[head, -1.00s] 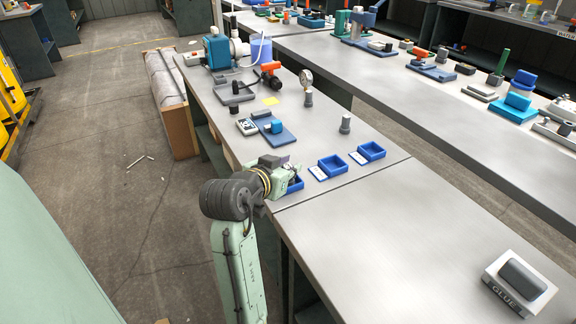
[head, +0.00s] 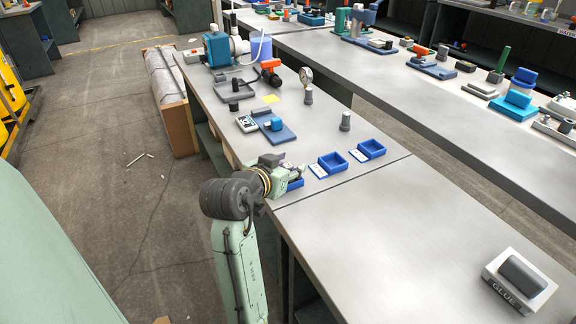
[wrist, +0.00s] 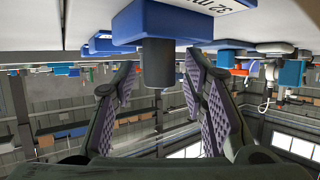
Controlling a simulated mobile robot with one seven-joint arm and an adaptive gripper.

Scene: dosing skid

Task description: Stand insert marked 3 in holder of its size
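A dark grey cylindrical insert (wrist: 158,65) stands in a blue holder (wrist: 185,22) in the wrist view, which looks upside down. Its number does not show. The holder's white label carries a size that seems to read 32 mm. My gripper (wrist: 160,95) is open, with one finger on each side of the insert and a visible gap on both sides. In the head view my gripper (head: 294,170) is over the nearest blue holder (head: 295,185) and hides most of it and the insert. Two more blue holders, the middle one (head: 345,169) and the right one (head: 382,154), look empty.
A blue plate (head: 284,137), a meter (head: 247,125) and a pump (head: 219,50) lie farther left. The bench at right is clear up to the glue box (head: 513,286).

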